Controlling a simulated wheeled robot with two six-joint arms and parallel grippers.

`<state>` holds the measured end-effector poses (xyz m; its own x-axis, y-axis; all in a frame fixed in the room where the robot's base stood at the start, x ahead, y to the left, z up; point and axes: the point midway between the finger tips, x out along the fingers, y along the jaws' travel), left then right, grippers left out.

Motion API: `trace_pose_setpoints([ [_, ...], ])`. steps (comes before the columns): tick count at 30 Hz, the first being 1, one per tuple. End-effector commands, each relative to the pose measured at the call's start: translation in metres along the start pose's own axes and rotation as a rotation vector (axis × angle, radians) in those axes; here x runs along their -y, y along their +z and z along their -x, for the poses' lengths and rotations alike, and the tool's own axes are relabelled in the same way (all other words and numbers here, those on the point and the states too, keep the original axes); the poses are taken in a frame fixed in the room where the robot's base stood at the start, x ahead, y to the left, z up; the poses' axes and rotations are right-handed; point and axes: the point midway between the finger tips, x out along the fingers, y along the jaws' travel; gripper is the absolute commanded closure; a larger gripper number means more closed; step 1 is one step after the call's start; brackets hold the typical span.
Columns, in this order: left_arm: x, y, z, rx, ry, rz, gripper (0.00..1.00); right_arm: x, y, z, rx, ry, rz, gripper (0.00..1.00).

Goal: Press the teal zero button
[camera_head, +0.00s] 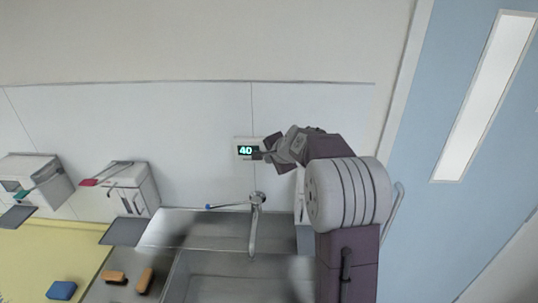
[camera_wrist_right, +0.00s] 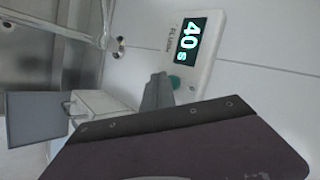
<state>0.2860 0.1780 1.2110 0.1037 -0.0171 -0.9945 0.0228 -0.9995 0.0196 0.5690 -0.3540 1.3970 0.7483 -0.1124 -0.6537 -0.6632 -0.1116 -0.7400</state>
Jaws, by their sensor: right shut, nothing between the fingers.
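A small white wall panel (camera_head: 236,152) is fixed on the white wall above the sink, with a lit display reading 40. In the right wrist view the panel (camera_wrist_right: 205,73) shows the display "40 s" and the word FLUSH. The teal button (camera_wrist_right: 175,82) sits on the panel near its lower left, partly behind my fingers. My right gripper (camera_head: 259,155) is shut and empty, with its tips at the panel's right side in the head view. In the right wrist view the gripper (camera_wrist_right: 160,80) is right beside the teal button; I cannot tell whether they touch. My left gripper is not in view.
A tap (camera_head: 256,200) stands below the panel over the steel sink (camera_head: 225,289). Two wall dispensers, one with a red lever (camera_head: 89,183) and one with a green lever (camera_head: 21,195), are at left. Brushes (camera_head: 145,280) and a blue block (camera_head: 61,290) lie lower left.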

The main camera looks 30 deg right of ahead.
Motion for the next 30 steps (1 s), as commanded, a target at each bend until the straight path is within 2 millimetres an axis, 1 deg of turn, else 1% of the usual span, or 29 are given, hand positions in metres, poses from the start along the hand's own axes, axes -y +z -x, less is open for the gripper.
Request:
trace_pose_setpoints([
  [30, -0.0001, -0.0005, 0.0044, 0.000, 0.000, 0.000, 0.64, 0.0055, -0.0053, -0.0065, 0.000, 0.000, 0.000, 1.00],
])
